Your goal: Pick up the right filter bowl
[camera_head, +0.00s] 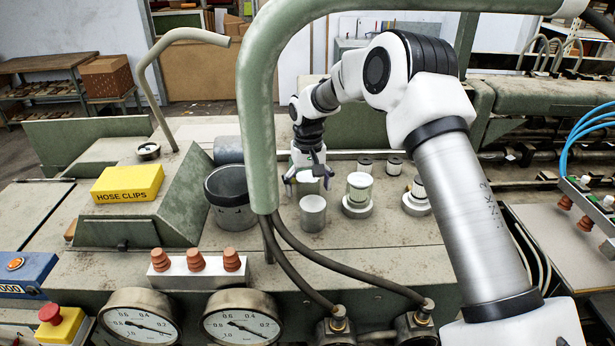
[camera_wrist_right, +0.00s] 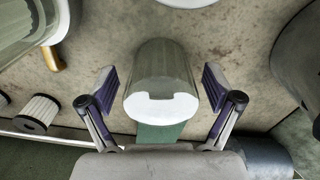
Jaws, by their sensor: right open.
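My right gripper (camera_head: 308,182) is open, with its fingers pointing down. In the right wrist view, this bowl (camera_wrist_right: 160,75) has a pale end with a notch and sits between the two finger pads (camera_wrist_right: 160,90), with a gap on each side. I cannot tell for sure which bowl is the right filter bowl. My left gripper is not in view.
A dark pot (camera_head: 230,212) stands close left of the gripper. Filter assemblies (camera_head: 358,190) and (camera_head: 416,196) stand to the right, with small pleated filters (camera_head: 364,165) behind. A thick green pipe (camera_head: 260,130) arches near the arm. A yellow hose clips box (camera_head: 128,184) lies left.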

